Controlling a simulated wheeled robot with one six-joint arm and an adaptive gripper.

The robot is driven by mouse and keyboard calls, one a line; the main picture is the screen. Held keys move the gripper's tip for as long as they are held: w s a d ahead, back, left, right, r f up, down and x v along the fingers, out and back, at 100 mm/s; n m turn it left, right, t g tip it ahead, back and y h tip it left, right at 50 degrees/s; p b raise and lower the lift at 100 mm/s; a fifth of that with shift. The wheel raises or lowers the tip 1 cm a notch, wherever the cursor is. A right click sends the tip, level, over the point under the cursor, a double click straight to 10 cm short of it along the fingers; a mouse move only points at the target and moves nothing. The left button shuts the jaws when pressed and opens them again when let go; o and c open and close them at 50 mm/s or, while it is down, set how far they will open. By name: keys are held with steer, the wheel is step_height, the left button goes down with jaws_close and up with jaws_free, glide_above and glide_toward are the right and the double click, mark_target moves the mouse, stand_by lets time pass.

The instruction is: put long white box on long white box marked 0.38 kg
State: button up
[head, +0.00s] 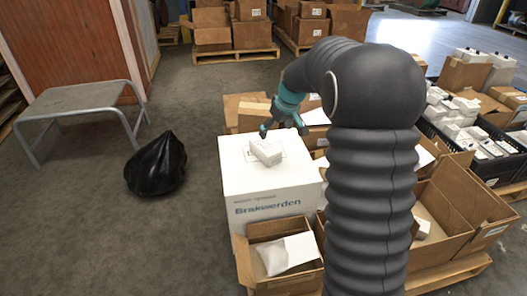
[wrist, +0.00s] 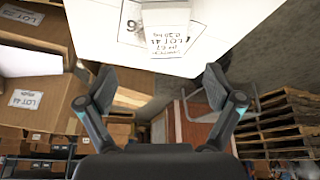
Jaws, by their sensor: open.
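A small long white box (head: 266,153) lies on the top of a large white carton (head: 270,187) in the head view. In the wrist view its labelled end (wrist: 168,30) shows at the top edge. The label reads upside down with "LOT 41" and a weight too blurred to read surely. I cannot tell whether it is one box or two stacked. My gripper (head: 283,130) is open and empty, just behind the box in the head view. In the wrist view my gripper (wrist: 160,88) has its fingers spread wide, apart from the box.
Open cardboard boxes (head: 455,205) stand at the right, and one holding a white packet (head: 291,254) is in front. Black crates (head: 447,122) of white goods stand at the far right. A black bag (head: 156,165) and a grey metal table (head: 80,100) are left. Floor between is clear.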

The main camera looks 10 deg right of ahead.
mark_target(265, 145)
steer(key=x, duration=0.6)
steer(key=shift+a, duration=0.1)
steer(key=shift+a+x, duration=0.2)
steer(key=shift+x, duration=1.15)
steer(key=shift+a+x, duration=0.2)
steer(key=shift+x, duration=1.15)
steer(key=shift+r, duration=0.1)
steer(key=c, duration=1.6)
steer(key=shift+c, duration=0.2)
steer(key=shift+r, duration=0.1)
steer(key=shift+r, duration=0.6)
step_height(265, 145, up, 3)
steer(key=shift+f, duration=0.25)
steer(key=s+d+r, duration=0.6)
steer(key=d+r, duration=0.1)
steer(key=d, duration=0.3)
